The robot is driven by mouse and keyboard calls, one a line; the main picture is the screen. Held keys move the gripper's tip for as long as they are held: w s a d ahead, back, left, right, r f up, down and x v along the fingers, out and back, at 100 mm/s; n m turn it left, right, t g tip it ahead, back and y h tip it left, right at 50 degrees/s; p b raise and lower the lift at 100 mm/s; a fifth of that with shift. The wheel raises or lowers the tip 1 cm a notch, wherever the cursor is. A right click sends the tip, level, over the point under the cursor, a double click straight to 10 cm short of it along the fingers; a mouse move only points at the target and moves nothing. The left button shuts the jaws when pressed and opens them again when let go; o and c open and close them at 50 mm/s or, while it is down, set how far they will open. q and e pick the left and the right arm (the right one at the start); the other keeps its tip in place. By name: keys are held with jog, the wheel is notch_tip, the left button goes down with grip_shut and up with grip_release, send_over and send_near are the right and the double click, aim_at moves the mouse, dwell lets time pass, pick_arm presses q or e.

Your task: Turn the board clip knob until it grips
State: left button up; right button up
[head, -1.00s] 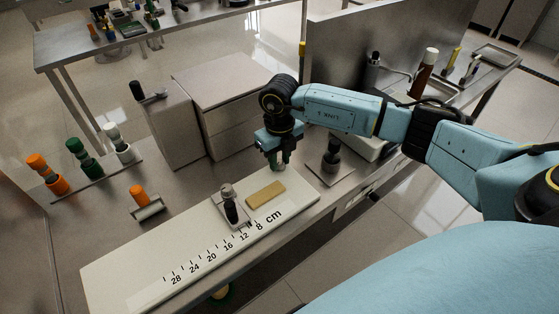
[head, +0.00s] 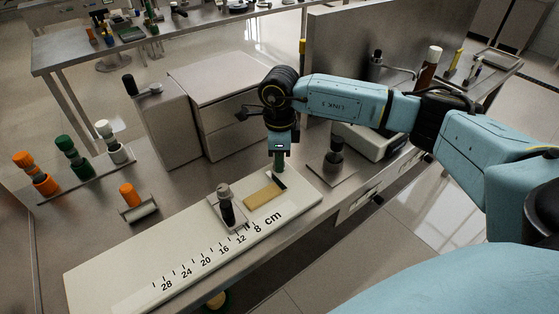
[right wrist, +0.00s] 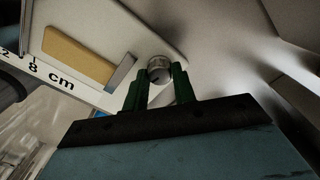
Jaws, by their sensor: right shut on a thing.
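The white board (head: 110,276) with a printed cm scale lies along the bench. A tan block (head: 261,195) sits on it and also shows in the right wrist view (right wrist: 78,54). A grey clip jaw (right wrist: 121,73) stands at the block's end near my gripper; contact or a thin gap is hard to tell. The round grey clip knob (right wrist: 158,64) is at the board's end, between the green fingers of my right gripper (right wrist: 160,84), which is shut on it. In the head view my right gripper (head: 279,166) points down and hides the knob. My left gripper is out of view.
A dark-knobbed slider (head: 227,210) stands on the board beside the block. A dark post on a plate (head: 333,164) stands right of my gripper. Orange, green and white knobbed pieces (head: 70,154) stand at left. A grey cabinet (head: 220,105) is behind.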

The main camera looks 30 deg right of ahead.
jog(key=shift+w+n+b, duration=0.1)
jog(key=shift+n+b, duration=0.25)
jog(key=shift+n, duration=0.45)
jog(key=shift+r+n, duration=0.1)
jog(key=shift+n, duration=0.4)
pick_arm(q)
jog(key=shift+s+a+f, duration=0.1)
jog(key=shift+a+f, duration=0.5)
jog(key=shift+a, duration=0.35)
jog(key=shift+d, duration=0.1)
pick_arm(e)
jog(key=o, duration=1)
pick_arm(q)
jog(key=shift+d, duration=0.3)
